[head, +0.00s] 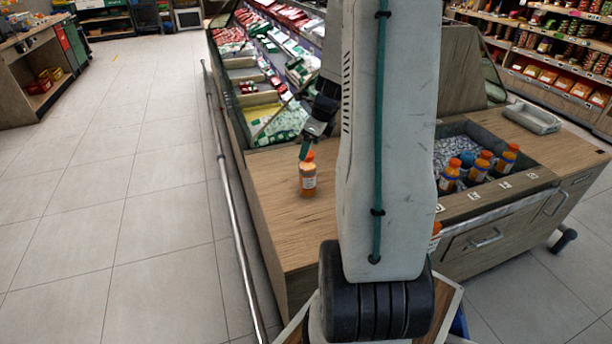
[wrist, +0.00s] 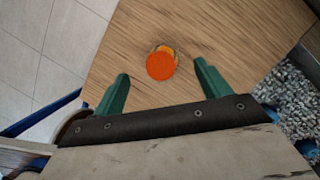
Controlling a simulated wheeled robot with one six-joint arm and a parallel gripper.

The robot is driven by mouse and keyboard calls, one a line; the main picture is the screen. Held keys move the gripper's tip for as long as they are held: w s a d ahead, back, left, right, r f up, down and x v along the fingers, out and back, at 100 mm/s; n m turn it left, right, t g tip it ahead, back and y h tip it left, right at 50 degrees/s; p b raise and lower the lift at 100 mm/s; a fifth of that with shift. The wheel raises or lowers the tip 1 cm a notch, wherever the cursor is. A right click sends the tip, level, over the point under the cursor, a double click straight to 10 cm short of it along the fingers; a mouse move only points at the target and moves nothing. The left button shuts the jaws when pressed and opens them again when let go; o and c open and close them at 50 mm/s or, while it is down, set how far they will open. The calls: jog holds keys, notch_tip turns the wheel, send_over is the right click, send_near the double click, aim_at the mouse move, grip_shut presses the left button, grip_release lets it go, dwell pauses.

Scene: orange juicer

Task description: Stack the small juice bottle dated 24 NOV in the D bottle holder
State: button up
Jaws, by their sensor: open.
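A small orange juice bottle (head: 308,176) with an orange cap stands upright on the wooden counter in the head view. Its date is too small to read. The wrist view looks down on its orange cap (wrist: 161,66). My gripper (wrist: 162,88) is open and empty, its green fingers to either side and short of the bottle. In the head view my gripper (head: 304,150) is close above and beside the cap. The holder area (head: 510,195) on the right has several small labels on its front edge; I cannot make out which is D. Several orange-capped bottles (head: 480,166) stand there.
The wooden counter (head: 285,228) around the bottle is clear. A bed of grey ice (head: 455,140) lies behind the bottles. A grey tray (head: 532,117) sits at the back right. A chilled display (head: 275,75) with packs borders the counter's far side. My arm hides the middle.

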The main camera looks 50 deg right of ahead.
aim_at(306, 162)
jog(key=x, duration=0.7)
jog(key=shift+s+f, duration=0.1)
jog(key=shift+f, duration=0.35)
jog(key=c, duration=1.3)
jog(key=shift+d, duration=0.1)
jog(key=shift+c, duration=0.4)
jog(key=shift+r, duration=0.15)
